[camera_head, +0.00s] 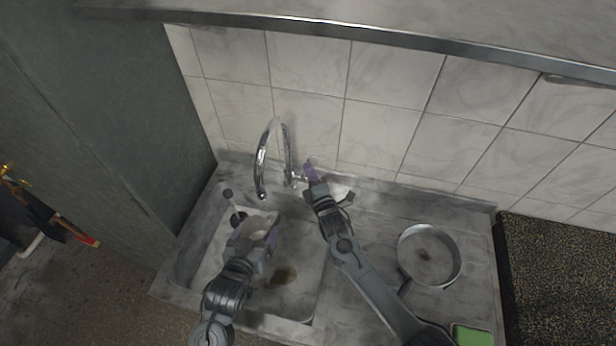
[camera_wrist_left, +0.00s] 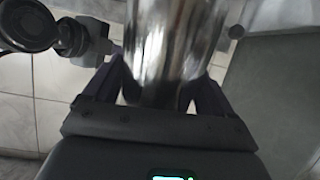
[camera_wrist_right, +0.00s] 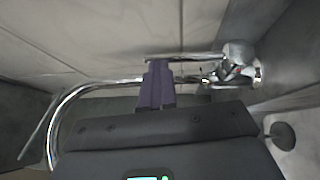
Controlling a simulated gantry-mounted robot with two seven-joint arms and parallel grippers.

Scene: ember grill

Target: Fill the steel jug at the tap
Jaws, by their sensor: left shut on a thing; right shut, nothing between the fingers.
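The chrome tap (camera_head: 283,135) rises at the back of the sink, its spout curving over the basin. The steel jug (camera_head: 256,226) is in the sink area below the spout end; whether its mouth lines up exactly cannot be told. My left gripper (camera_head: 250,240) is shut on the jug, whose shiny side fills the upper middle of the left wrist view (camera_wrist_left: 175,40). My right gripper (camera_head: 310,170) is shut and empty beside the tap's base. In the right wrist view its fingertips (camera_wrist_right: 156,72) are at the tap's thin lever (camera_wrist_right: 190,57); contact cannot be told. No water stream is visible.
The sink basin (camera_head: 207,262) has a dark drain. A round pan (camera_head: 428,255) lies on the counter to the right, near a green sponge-like item (camera_head: 472,335). A tiled wall (camera_head: 390,90) stands behind, a tall grey cabinet (camera_head: 110,120) to the left.

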